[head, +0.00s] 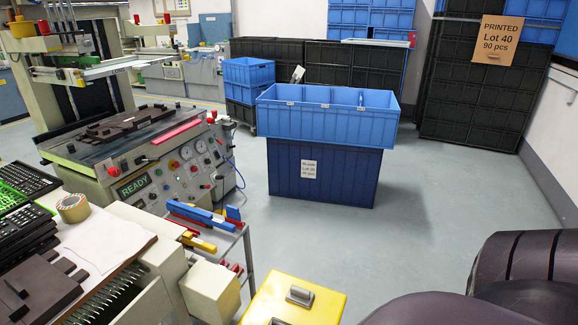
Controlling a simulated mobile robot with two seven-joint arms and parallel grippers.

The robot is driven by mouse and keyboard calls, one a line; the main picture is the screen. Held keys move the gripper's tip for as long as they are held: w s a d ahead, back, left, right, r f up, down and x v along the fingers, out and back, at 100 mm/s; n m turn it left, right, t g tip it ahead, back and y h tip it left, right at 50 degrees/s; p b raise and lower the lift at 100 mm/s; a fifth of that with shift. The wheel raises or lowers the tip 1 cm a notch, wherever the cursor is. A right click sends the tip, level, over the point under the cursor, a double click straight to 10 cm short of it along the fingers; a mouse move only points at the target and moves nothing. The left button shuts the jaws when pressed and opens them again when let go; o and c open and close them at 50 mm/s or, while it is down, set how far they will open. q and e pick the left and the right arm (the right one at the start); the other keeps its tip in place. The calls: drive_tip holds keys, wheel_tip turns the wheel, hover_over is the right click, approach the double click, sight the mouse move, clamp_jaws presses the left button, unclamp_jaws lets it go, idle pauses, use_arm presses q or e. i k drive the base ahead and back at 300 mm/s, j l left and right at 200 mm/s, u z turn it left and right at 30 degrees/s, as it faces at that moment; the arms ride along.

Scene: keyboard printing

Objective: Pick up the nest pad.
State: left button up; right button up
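A dark brown, flat, stepped pad (38,289), which may be the nest pad, lies on the bench at the lower left in the head view. A similar dark brown fixture (124,123) sits on the bed of the printing machine. I cannot tell for certain which of the two is the nest pad. Neither of my grippers shows. Only dark, rounded links of what appears to be my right arm show at the lower right.
The printing machine (150,165) shows READY. Black keyboard trays (22,185) and a tape roll (73,207) share the bench (115,240). A yellow-topped box (318,298) stands at the bottom centre. Blue crates (325,135) stand beyond. Grey floor is free at centre right.

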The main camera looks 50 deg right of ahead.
sight(302, 297)
drive_tip(key=z, duration=1.6)
